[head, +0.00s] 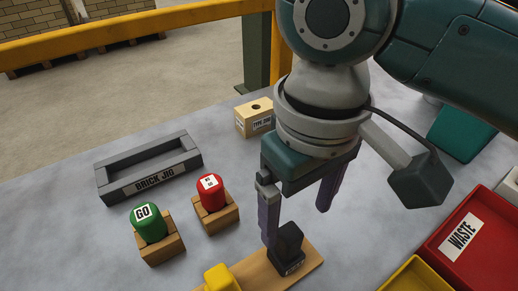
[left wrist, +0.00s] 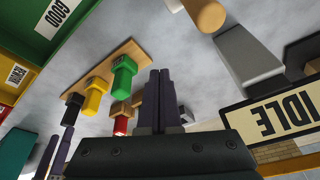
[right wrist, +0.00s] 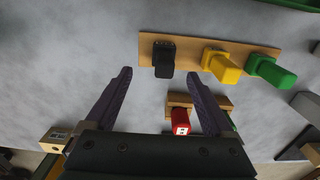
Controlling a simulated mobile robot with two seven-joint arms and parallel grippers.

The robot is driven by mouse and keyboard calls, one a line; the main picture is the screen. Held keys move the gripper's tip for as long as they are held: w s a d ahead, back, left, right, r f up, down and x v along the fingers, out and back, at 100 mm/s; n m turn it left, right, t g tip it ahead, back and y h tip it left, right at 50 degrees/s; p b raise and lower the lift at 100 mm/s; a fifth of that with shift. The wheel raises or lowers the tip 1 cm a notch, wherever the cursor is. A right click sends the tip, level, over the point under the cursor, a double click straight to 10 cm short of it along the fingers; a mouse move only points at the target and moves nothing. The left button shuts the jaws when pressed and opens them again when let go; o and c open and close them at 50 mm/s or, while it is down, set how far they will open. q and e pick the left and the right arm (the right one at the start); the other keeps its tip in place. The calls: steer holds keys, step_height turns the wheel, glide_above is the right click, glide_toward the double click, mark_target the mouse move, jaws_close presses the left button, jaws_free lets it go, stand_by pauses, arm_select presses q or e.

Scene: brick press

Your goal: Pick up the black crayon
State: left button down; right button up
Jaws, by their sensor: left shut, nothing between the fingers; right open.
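The black crayon (head: 290,243), a stubby black peg, stands upright in a wooden holder board (head: 308,268). It also shows in the right wrist view (right wrist: 164,60) and the left wrist view (left wrist: 71,110). Yellow (right wrist: 222,66) and green (right wrist: 270,72) crayons stand in the same board. My right gripper (head: 297,222) is open and empty. In the right wrist view the black crayon lies ahead of its fingertips, between their lines. In the head view one finger overlaps its left edge; contact cannot be told. My left gripper (left wrist: 160,72) is shut and empty, apart from the crayons.
A red button (head: 210,192) and a green GO button (head: 147,222) on wooden blocks stand left of the board. The brick jig (head: 150,185) is behind them. A red WASTE tray (head: 432,243) and yellow tray (head: 385,284) are at right. A wooden block with a hole (head: 246,120) stands behind.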

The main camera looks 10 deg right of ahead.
mark_target(288, 244)
steer(key=f, duration=0.2)
steer(key=f+b, duration=0.1)
steer(key=f, duration=0.4)
steer(key=shift+a+f, duration=0.35)
steer(key=shift+f, duration=0.05)
jaws_close()
stand_by(0.3)
